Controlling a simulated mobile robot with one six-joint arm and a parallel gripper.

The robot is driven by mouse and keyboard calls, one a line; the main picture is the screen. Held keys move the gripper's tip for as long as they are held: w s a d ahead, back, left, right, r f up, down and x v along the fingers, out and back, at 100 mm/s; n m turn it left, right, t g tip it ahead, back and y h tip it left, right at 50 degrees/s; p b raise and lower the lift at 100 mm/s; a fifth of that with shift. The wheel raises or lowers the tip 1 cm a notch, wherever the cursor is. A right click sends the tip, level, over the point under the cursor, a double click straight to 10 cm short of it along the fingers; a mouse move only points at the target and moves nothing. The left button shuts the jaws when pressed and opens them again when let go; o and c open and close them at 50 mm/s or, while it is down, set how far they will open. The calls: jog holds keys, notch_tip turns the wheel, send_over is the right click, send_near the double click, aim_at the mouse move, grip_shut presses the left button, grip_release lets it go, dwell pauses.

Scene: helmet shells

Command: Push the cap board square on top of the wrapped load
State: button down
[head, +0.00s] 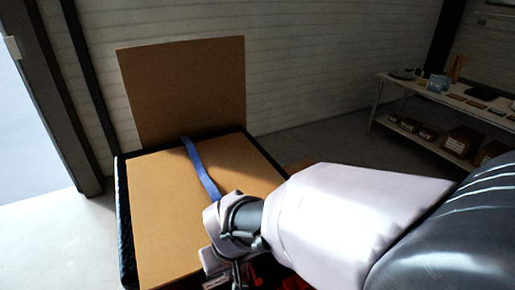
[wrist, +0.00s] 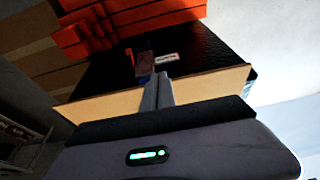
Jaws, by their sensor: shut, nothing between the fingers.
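The cap board (head: 165,215), a flat brown sheet, lies on the load wrapped in black film (head: 124,215). Black shows along the board's left and back sides, so the board does not sit evenly on it. In the wrist view the board's pale edge (wrist: 100,106) crosses the picture beside the black wrap (wrist: 205,45). My gripper (head: 237,272) is over the board's near right part in the head view, partly hidden by my wrist. In the wrist view its fingers (wrist: 158,82) are together and empty, at the board's edge; I cannot tell whether they touch it.
A blue strap (head: 201,170) lies across the board. A tall brown panel (head: 185,90) stands upright behind the load. Orange parts (wrist: 130,22) show beyond the wrap in the wrist view. A shelf table (head: 455,100) with small goods stands at the right; open floor lies between.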

jog(key=w+a+f+b, duration=0.2)
jog(key=w+f+b, duration=0.2)
jog(key=f, duration=0.5)
jog(key=shift+w+a+f+b, duration=0.35)
jog(key=shift+w, duration=0.7)
jog(key=shift+w+a+p, duration=0.2)
jog(key=shift+w+a, duration=0.2)
jog(key=shift+w, duration=0.35)
jog(key=shift+w+a+p, duration=0.15)
jog(key=shift+w+a, duration=0.2)
jog(key=shift+w, duration=0.4)
